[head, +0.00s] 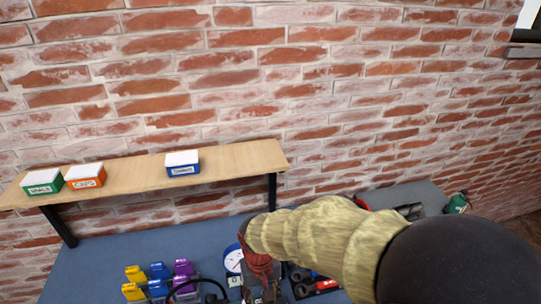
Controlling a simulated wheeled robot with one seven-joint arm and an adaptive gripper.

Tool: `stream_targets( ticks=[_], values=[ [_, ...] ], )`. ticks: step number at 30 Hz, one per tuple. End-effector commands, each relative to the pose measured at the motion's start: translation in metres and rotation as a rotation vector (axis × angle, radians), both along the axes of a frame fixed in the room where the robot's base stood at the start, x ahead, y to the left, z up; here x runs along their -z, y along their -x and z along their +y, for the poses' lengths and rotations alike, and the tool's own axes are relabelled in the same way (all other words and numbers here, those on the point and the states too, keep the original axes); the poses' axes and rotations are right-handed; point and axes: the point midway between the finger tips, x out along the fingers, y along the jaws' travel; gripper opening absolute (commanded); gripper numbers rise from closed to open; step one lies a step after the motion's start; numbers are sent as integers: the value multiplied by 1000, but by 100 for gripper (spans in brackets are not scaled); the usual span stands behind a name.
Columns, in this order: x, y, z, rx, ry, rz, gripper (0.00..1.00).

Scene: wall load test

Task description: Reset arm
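My arm comes in from the lower right of the head view, with a dark rounded link and a tan fabric-like sleeve. It reaches left and down over the blue-grey bench top (95,262). My gripper (264,294) is at the bottom edge, below a dark red section, and is partly cut off by the frame. Its fingers are not clear, so I cannot tell whether it is open or holds anything.
A wooden shelf (130,178) above the bench holds a green box (42,188), an orange box (86,181) and a blue box (183,169). Several yellow, blue and purple padlock-like items (158,271) sit at lower left. A brick wall (350,90) stands behind. My arm hides part of the bench.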

Motion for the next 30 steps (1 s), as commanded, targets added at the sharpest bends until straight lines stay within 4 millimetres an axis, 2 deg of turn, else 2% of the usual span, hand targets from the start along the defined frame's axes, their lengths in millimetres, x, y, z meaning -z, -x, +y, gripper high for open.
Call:
stream_targets(
  ticks=[9,18,25,30],
  values=[
    [-81,34,-89,8,-56,-137,45],
    [-135,78,-169,159,-91,-375,45],
    [-169,88,-204,277,-95,-543,45],
    [-171,89,-212,307,-89,-556,45]
  ],
)
